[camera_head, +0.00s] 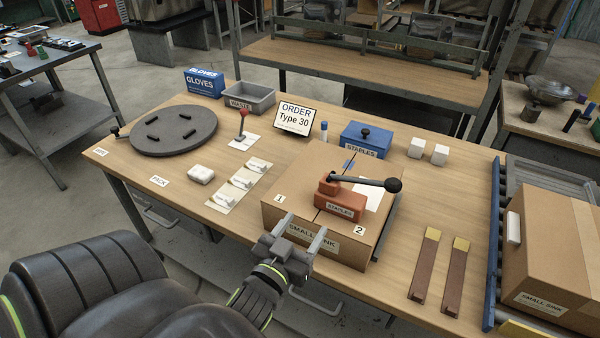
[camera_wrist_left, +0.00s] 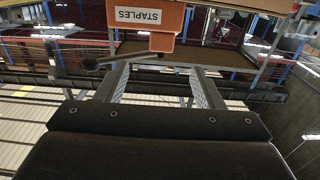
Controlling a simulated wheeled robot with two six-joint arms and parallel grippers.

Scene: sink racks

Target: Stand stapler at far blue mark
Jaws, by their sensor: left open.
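The orange stapler (camera_head: 338,203), with a dark lever and round black knob, sits on top of a closed cardboard box (camera_head: 285,187) between labels 1 and 2. A small blue mark (camera_head: 348,164) shows near the far edge of the box top, behind the stapler. My left gripper (camera_head: 304,226) is open and empty at the near face of the box, short of the stapler. In the left wrist view the stapler (camera_wrist_left: 145,25), its STAPLES label upside down, shows beyond the open fingers (camera_wrist_left: 160,76). Its lever is partly seen there.
The order sign (camera_head: 294,119) is behind left. Two brown strips (camera_head: 440,272) lie right. A second carton (camera_head: 556,245) stands at the far right.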

